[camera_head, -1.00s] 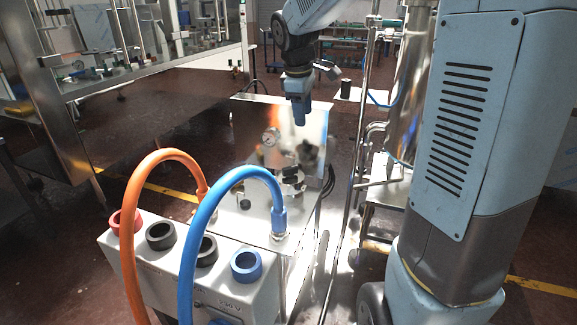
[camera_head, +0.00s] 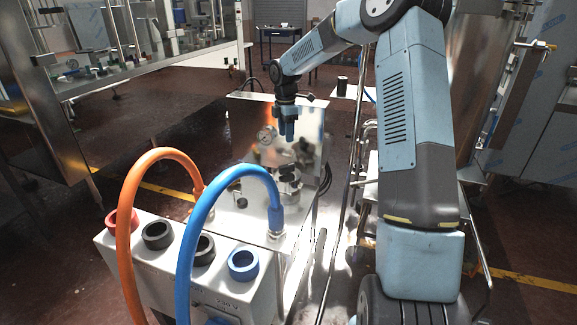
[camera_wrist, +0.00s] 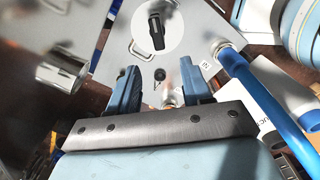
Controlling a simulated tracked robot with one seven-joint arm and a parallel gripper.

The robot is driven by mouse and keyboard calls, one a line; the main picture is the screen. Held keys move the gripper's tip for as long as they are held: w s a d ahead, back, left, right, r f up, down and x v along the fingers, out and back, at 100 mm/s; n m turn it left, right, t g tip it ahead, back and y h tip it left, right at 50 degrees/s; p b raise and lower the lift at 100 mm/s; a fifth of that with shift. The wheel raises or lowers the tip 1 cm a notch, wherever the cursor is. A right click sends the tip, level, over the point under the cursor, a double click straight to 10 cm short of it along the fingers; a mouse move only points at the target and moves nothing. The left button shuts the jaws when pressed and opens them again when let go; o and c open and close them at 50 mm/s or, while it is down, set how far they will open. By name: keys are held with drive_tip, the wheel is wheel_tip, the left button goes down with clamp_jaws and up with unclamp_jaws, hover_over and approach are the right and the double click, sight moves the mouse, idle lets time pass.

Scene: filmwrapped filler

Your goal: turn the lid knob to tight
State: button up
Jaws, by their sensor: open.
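A round pale lid with a black bar-shaped knob (camera_wrist: 156,31) shows at the top of the wrist view, beyond my fingertips. In the head view the lid and knob (camera_head: 287,176) look small and dark on the steel top, below my gripper. My gripper (camera_head: 287,137) hangs above the steel top, fingers down. In the wrist view its two blue fingers (camera_wrist: 159,80) are apart with nothing held between them. The knob is clear of both fingers. I cannot read whether it stands at tight.
A smaller black knob (camera_wrist: 160,74) sits on the plate near the lid. A blue hose (camera_head: 196,230) and an orange hose (camera_head: 127,235) arch up in front. A grey socket box (camera_head: 170,268) stands nearest.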

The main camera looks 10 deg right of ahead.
sight(286, 165)
drive_tip(key=f, duration=1.4)
drive_tip(key=shift+w+f, duration=0.15)
drive_tip(key=shift+w, duration=0.1)
drive_tip(key=shift+c, duration=0.4)
